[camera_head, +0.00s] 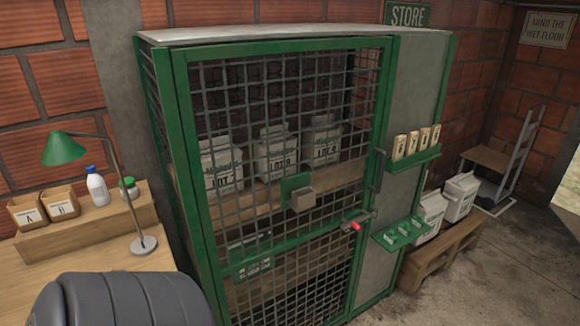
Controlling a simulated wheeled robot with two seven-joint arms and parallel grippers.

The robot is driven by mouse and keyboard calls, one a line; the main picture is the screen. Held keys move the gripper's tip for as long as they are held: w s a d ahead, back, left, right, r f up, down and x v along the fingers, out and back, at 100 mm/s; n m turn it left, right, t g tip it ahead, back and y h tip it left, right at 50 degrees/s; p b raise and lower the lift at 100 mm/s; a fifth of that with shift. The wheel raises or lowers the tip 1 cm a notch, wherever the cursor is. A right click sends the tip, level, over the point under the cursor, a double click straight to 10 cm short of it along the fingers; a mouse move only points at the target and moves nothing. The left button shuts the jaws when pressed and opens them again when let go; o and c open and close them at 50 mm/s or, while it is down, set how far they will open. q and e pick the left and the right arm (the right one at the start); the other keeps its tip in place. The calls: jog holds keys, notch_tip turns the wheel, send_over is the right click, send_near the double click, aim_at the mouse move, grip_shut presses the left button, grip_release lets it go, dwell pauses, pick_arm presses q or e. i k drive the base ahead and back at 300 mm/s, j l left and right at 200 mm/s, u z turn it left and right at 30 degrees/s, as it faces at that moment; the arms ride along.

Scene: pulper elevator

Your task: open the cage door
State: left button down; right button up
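The cage door (278,98) is a green-framed panel of dark wire mesh on the front of the cage. It appears shut, its right edge close against the grey side panel (412,90). A dark vertical handle (377,171) is on the door's right edge. Below it is a metal latch (358,217) with a red piece (356,226) at its end. A green plate (293,186) with a grey box (303,199) is fixed on the mesh near the middle. Neither of my grippers is in view.
White labelled sacks (276,152) stand on a shelf behind the mesh. Green ledges (401,234) with small items project right of the door. At left are a desk with a green lamp (63,149) and a dark grey rounded object (120,300).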

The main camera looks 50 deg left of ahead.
aim_at(296, 194)
jog(key=u, duration=1.5)
